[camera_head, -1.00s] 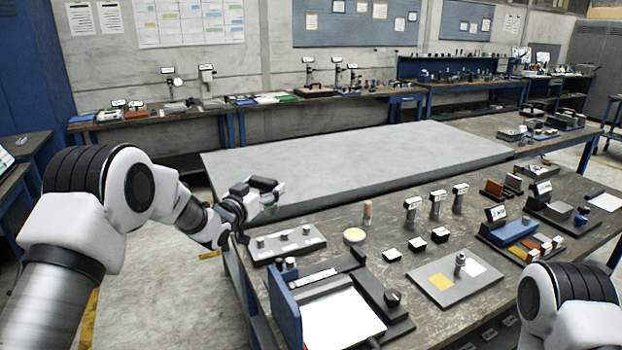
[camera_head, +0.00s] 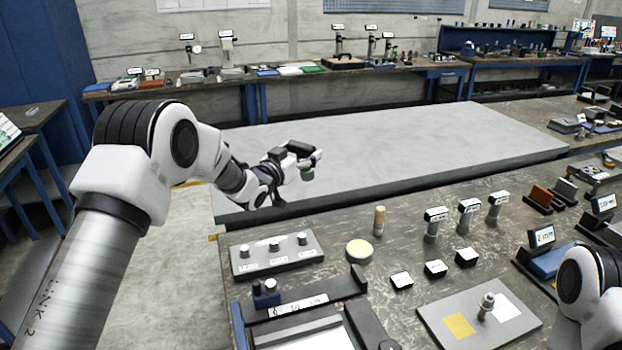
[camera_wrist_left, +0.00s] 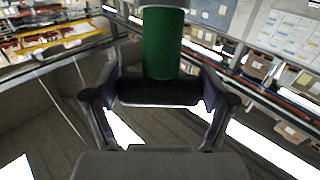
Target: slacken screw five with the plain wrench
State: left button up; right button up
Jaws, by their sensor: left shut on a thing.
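My left gripper (camera_head: 306,168) is shut on a green cylinder (camera_wrist_left: 163,45) with a pale end. The cylinder crosses a dark bar between the fingers in the left wrist view, and I cannot tell what kind of tool it is. In the head view this gripper is in the air, over the near part of the grey slab and beyond the block with three knobs (camera_head: 277,252). I cannot identify the plain wrench or screw five; the labels are too small to read. My right arm (camera_head: 592,290) shows at the right edge, with its gripper out of view.
The large grey slab (camera_head: 420,150) is clear on top.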

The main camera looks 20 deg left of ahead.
aim_at(303, 173)
pick_arm(q)
jog(key=f+b, duration=0.2)
jog(key=s+f+b, duration=0.1)
jog(key=f, duration=0.1)
jog(key=f+b, duration=0.2)
jog(key=shift+s+a+f+b, duration=0.2)
jog(key=shift+s+b, duration=0.05)
jog(key=shift+b, duration=0.05)
pick_arm(e)
notch_tip(303, 173, down, 9)
jog(key=s+b, duration=0.1)
jog(key=b, duration=0.1)
pick_arm(q)
notch_tip(303, 173, down, 10)
jog(key=g+y+p, duration=0.1)
jog(key=g+p, duration=0.2)
jog(key=p, duration=0.2)
jog(key=shift+w+g, duration=0.3)
pick_arm(e)
jog(key=shift+a+r, duration=0.1)
jog(key=shift+r, duration=2.4)
pick_arm(q)
jog(key=shift+d+f+b, duration=0.1)
jog(key=shift+f+b, duration=0.95)
jog(key=shift+f, duration=0.4)
pick_arm(e)
jog(key=shift+f, duration=1)
